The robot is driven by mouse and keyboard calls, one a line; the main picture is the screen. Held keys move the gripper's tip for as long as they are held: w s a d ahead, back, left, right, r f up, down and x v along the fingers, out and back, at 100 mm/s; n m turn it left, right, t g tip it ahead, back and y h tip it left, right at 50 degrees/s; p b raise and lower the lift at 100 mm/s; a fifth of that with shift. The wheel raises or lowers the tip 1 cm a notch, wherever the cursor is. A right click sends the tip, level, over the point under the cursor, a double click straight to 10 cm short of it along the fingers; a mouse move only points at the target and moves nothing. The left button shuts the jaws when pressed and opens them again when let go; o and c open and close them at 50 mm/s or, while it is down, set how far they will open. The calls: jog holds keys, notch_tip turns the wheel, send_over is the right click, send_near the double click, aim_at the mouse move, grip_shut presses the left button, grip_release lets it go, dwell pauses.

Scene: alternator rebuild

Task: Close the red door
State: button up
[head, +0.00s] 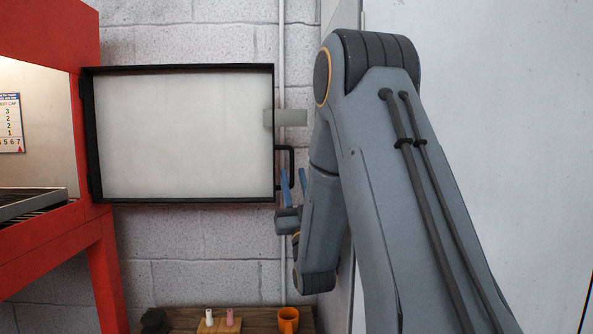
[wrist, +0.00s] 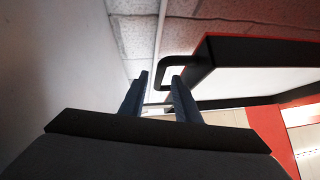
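The door (head: 180,130) of the red cabinet (head: 45,265) stands wide open, its pale, black-framed inner side toward the head camera. In the wrist view, the door (wrist: 265,82) shows a thin red strip along its upper edge. Its black handle (head: 292,158) sticks out at the free right edge. My gripper (head: 293,178) is at the handle's lower part, its blue fingers apart. In the wrist view, my gripper (wrist: 158,85) is open, and the outer bar of the handle (wrist: 164,68) appears between the fingertips. I cannot tell whether they touch it.
A wooden surface (head: 185,318) below holds an orange mug (head: 288,320), two small bottles and a dark object. A block wall (head: 190,250) with a vertical pipe (head: 281,50) is behind the door. A pale panel (head: 480,110) stands at the right, close to my arm.

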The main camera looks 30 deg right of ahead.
aim_at(291, 165)
jog(key=shift+w+r, duration=0.15)
jog(key=shift+r, duration=0.1)
jog(key=x, duration=0.7)
jog(key=shift+r, duration=0.1)
grip_shut()
